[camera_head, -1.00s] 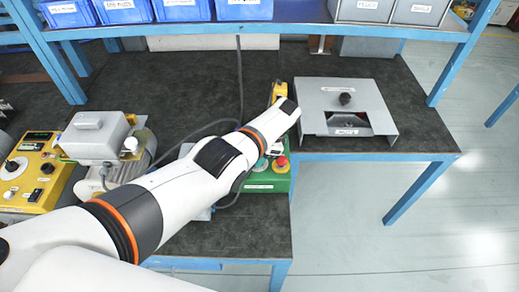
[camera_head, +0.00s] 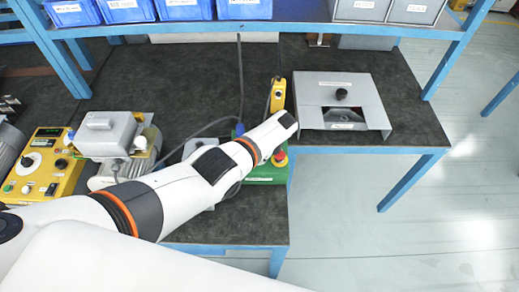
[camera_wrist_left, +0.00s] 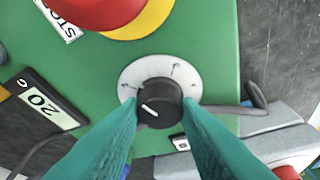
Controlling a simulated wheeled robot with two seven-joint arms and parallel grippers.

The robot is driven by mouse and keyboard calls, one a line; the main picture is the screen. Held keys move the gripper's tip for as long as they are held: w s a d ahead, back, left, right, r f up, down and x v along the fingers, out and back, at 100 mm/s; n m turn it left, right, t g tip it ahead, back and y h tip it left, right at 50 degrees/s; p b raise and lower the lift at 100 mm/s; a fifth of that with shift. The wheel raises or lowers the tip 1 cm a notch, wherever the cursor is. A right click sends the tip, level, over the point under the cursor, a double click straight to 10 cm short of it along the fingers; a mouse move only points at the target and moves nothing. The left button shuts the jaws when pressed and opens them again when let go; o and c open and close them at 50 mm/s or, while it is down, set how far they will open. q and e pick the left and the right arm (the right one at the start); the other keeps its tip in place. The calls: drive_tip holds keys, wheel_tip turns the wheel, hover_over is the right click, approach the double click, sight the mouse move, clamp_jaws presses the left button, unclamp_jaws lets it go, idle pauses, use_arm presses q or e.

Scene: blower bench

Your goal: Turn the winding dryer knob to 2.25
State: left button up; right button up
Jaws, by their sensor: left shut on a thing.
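The black knob (camera_wrist_left: 163,97) with a white pointer line sits on a pale round dial (camera_wrist_left: 128,77) on the green panel (camera_wrist_left: 205,25). The dial marks are too small to read with certainty. My left gripper (camera_wrist_left: 161,108) has its teal fingers on either side of the knob and is shut on it. In the head view the green box (camera_head: 268,176) is partly covered by my left arm, which hides the knob and the gripper. My right gripper is not in view.
A red stop button (camera_wrist_left: 100,8) on a yellow ring and a display reading 20 (camera_wrist_left: 41,103) are near the knob. A yellow control box (camera_head: 45,165) and a motor (camera_head: 110,140) stand left. A grey metal hood (camera_head: 342,95) is at right. A shelf with bins is above.

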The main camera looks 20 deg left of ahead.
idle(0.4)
use_arm(q)
drive_tip(key=o, duration=1)
drive_tip(key=shift+c, duration=0.2)
drive_tip(key=p+v, duration=0.3)
drive_tip(key=v, duration=0.3)
drive_tip(key=shift+d+r, duration=0.1)
drive_tip(key=shift+r, duration=0.05)
drive_tip(key=shift+v, duration=2.8)
